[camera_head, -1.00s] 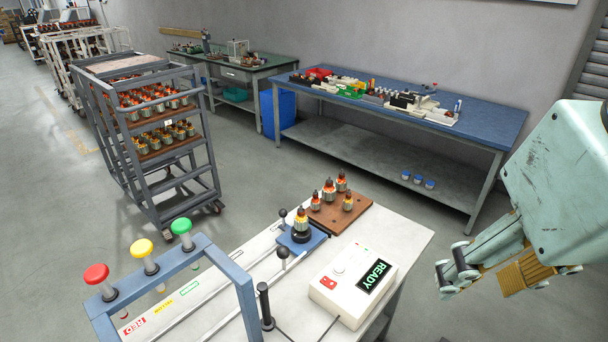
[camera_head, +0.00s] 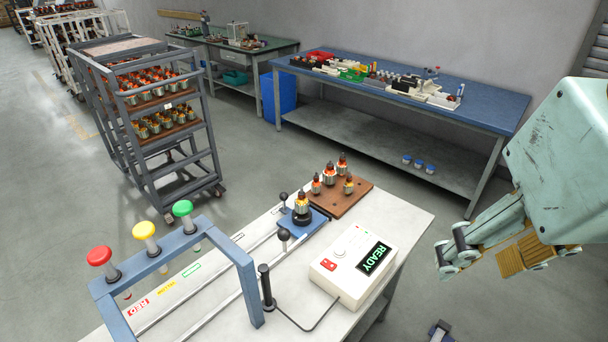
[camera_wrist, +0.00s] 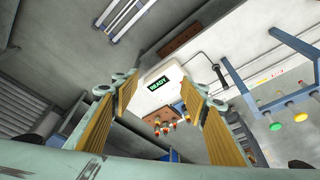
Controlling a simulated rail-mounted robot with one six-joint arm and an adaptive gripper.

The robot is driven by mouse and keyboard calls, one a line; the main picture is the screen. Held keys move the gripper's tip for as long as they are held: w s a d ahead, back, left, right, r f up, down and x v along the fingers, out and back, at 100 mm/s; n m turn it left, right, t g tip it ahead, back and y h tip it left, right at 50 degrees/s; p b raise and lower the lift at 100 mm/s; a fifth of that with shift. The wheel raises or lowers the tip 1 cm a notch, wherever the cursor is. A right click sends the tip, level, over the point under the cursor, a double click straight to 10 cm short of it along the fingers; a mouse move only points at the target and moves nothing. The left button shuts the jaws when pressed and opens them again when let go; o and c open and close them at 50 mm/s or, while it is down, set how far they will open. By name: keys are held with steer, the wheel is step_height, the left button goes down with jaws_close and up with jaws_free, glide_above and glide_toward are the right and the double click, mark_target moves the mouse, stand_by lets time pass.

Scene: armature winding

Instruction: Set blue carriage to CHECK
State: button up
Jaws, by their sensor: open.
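The blue carriage (camera_head: 314,221) sits on the rails at the far end of the white bench, beside the brown board, with one armature (camera_head: 302,205) standing on it. Black ball-topped handles (camera_head: 284,236) rise by the carriage. The rails run from it to the blue frame (camera_head: 250,290) with red, yellow and green knobs. The white control box (camera_head: 335,271) shows READY. Its screen also shows in the wrist view (camera_wrist: 158,84). My gripper (camera_head: 495,262) is open and empty, in the air right of the bench, apart from the carriage. I cannot read a CHECK label.
A brown board (camera_head: 352,204) with several armatures lies behind the carriage. A black upright handle (camera_head: 266,287) stands by the blue frame. A blue-topped workbench (camera_head: 480,110) and a grey trolley (camera_head: 180,180) stand farther back. Open floor lies between.

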steer(key=c, duration=0.3)
steer(key=w+a+f+g, duration=0.1)
steer(key=w+a, duration=0.3)
steer(key=w, duration=0.8)
steer(key=w+a+b, duration=0.1)
steer(key=w+a, duration=0.2)
steer(key=w, duration=0.9)
steer(key=w+a+f+g, duration=0.1)
steer(key=w+a, duration=0.3)
steer(key=w, duration=0.7)
steer(key=shift+c, duration=0.2)
steer(key=w+a+f+g, duration=0.1)
steer(key=w+a+f, duration=0.8)
steer(key=w+f, duration=0.2)
steer(key=w+a+f+m+g+b, duration=0.1)
steer(key=w+a+f, duration=0.8)
steer(key=w+f, duration=0.3)
step_height(320, 180, down, 4)
steer(key=shift+w+a+r+m, duration=0.1)
steer(key=shift+w+a+m, duration=0.1)
steer(key=shift+a+m, duration=0.1)
steer(key=shift+b, duration=0.3)
